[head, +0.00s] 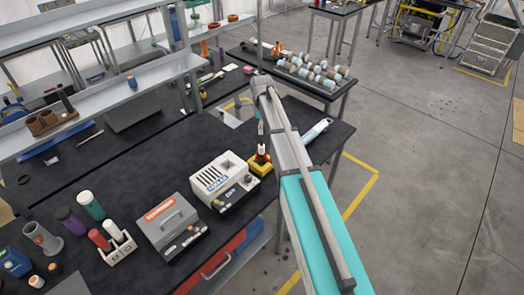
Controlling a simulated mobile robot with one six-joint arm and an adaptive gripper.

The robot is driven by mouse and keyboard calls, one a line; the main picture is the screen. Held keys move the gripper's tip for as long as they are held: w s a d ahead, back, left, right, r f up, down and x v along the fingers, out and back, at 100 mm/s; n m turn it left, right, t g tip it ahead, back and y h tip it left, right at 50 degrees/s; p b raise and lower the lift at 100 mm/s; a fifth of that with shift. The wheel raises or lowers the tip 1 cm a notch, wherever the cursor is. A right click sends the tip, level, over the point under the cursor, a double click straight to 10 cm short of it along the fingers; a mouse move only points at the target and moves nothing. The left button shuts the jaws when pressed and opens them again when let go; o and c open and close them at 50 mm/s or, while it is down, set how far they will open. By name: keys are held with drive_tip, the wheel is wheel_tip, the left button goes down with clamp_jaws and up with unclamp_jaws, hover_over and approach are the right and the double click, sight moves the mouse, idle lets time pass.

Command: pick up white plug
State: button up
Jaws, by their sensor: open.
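No white plug can be told for sure. A small piece with a pale top (261,148) stands upright on a yellow block with red and black parts (260,164), right of the white box. It is too small to tell whether this is the plug. My arm reaches in from the lower right, over the bench's right end. My gripper (261,128) shows only as a small, thin shape hanging below the arm's far end, close above the yellow block. It is open, and nothing can be seen in it. The arm hides part of the bench.
A light-blue cylinder (316,131) lies right of my arm. Shelves (120,100) rise behind. A tray of cylinders (310,76) is farther back. Floor at right is clear.

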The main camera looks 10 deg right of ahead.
sight(261, 145)
drive_tip(key=shift+f+b, duration=4.25)
drive_tip(key=shift+f, duration=0.05)
drive_tip(key=f+b, duration=0.3)
drive_tip(key=shift+w+f, duration=0.2)
drive_tip(key=shift+w, duration=0.15)
drive_tip(key=shift+f+b, duration=0.9)
drive_tip(key=shift+b, duration=0.2)
clamp_jaws()
drive_tip(key=shift+r, duration=0.25)
